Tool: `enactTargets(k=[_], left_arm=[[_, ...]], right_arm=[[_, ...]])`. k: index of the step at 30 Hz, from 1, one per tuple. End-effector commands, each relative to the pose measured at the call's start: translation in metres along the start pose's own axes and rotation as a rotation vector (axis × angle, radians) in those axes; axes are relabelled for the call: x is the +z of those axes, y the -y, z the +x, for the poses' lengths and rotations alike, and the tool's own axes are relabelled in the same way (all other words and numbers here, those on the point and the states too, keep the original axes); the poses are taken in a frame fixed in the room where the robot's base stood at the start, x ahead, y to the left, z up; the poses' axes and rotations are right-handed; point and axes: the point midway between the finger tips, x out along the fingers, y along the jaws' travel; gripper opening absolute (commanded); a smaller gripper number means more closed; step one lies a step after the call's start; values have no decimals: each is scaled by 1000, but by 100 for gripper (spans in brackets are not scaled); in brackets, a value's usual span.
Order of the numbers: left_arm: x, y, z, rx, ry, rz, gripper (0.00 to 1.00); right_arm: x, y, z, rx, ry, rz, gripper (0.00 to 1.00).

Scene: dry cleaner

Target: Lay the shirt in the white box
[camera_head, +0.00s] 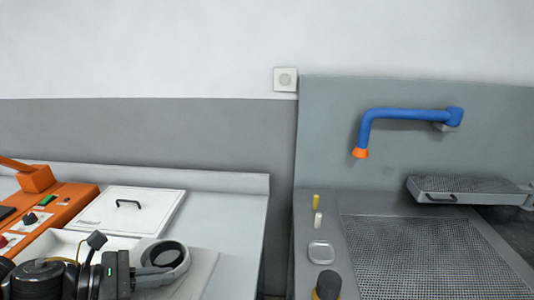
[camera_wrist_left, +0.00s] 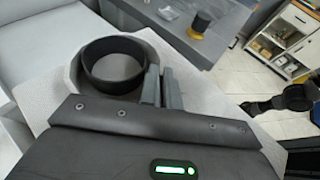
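The shirt shows as a flat pale folded panel with a round, dark-lined collar ring (camera_head: 168,253), low in the head view. In the left wrist view the shirt (camera_wrist_left: 210,105) spreads under the gripper, tilted, with its collar at the upper left. My left gripper (camera_head: 150,270) is at the collar's side. In the left wrist view its fingers (camera_wrist_left: 164,80) are close together at the collar's edge and appear shut on it. The white box (camera_head: 55,243) is partly hidden behind my left arm, left of the shirt.
A white lid-like panel with a black handle (camera_head: 130,208) lies behind the box. An orange control unit (camera_head: 62,212) stands at left. At right are a grey sink counter with a mesh (camera_head: 430,255) and a blue spout (camera_head: 405,114). The white counter (camera_head: 235,220) has free room.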

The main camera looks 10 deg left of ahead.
Motion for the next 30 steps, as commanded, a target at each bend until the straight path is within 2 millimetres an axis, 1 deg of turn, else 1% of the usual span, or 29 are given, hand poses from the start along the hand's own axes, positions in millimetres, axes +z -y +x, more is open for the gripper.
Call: enactTargets(k=[5, 6, 9, 13, 17, 21, 26, 30], left_arm=[[-23, -9, 2, -7, -3, -2, 0], [-28, -12, 6, -12, 0, -1, 0], [-36, -18, 18, -24, 6, 5, 0], [-42, -24, 36, -31, 10, 8, 0], [-43, -27, 56, -34, 12, 11, 0], [-38, -26, 73, -30, 9, 12, 0], [-28, -22, 86, -25, 5, 13, 0], [-28, -18, 89, -28, 0, 11, 0]], right_arm=[[0, 0, 0, 0, 1, 0, 36], [0, -1, 0, 1, 1, -1, 36], [1, -3, 0, 4, 2, -2, 36], [2, -6, 0, 6, 3, -3, 36], [2, -7, 0, 8, 4, -3, 36], [2, -8, 0, 9, 4, -4, 36], [2, -8, 0, 9, 4, -4, 36], [2, -8, 0, 9, 4, -4, 36]])
